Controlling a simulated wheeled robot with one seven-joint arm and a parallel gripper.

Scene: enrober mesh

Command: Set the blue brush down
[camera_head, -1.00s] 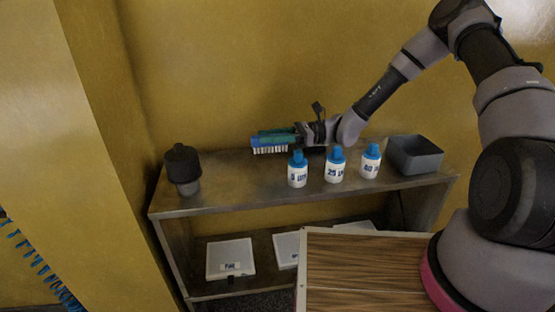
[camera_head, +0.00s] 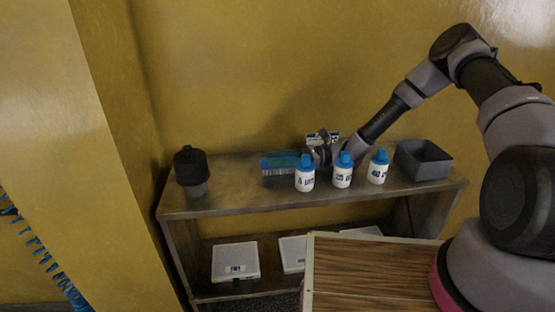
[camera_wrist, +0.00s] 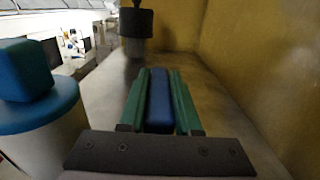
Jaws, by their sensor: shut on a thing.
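The blue brush (camera_head: 278,164) is at the back of the metal shelf's top (camera_head: 225,194), behind the bottles, with its pale bristles downward. In the wrist view the brush's blue handle (camera_wrist: 159,103) lies between the two green fingers. My gripper (camera_head: 291,160) is shut on the brush; its fingers also show in the wrist view (camera_wrist: 160,98). The brush is at or very near the shelf top; I cannot tell if the bristles touch it.
Several blue-capped white bottles, such as the left one (camera_head: 305,174), stand in front of my gripper. A black-topped container (camera_head: 190,168) stands at the left end, a grey bin (camera_head: 424,160) at the right. White cases (camera_head: 235,261) lie on the lower shelf. Top is clear left of the brush.

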